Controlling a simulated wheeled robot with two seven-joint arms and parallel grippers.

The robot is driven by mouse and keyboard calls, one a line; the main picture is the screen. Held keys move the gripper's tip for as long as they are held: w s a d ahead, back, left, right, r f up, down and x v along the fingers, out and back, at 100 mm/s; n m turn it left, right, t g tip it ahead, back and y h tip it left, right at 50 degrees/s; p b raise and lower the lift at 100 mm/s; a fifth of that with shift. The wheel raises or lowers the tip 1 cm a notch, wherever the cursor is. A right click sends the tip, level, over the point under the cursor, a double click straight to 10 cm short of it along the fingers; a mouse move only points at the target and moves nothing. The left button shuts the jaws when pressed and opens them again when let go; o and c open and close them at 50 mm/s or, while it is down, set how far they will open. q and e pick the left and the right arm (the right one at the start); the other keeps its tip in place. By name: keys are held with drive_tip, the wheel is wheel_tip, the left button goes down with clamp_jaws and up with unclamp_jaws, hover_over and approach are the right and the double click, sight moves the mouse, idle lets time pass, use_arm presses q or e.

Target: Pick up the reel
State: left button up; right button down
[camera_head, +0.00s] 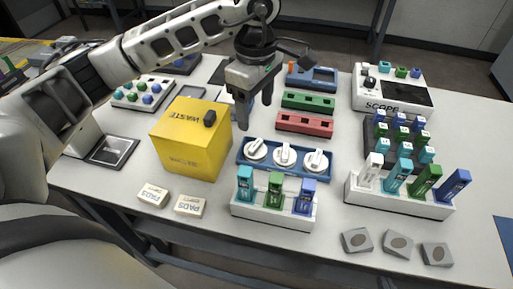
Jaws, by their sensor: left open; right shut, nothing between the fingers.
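Three white round pieces with raised bars, which look like reels, sit in a row in a blue tray (240,159): a left one (256,149), a middle one (285,155) and a right one (316,161). I cannot tell which of them is the reel meant. My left gripper (254,114) is open and empty, pointing down above the table, behind the left round piece in the picture and apart from it. A white item just beside its fingers is partly hidden. My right gripper is not in view.
A yellow waste box (190,145) stands left of the gripper. Red (305,124) and green (308,101) blocks lie behind the tray. A white rack (272,215) with three coloured holders stands in front. A scope (393,92) and another rack (400,200) are at right.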

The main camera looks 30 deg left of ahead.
use_arm(q)
hover_over(256, 145)
wheel_tip(256, 145, down, 5)
drive_tip(key=shift+w+r, duration=0.15)
drive_tip(key=shift+f+p, duration=0.4)
drive_tip(key=shift+f, duration=2.25)
drive_tip(key=c, duration=0.8)
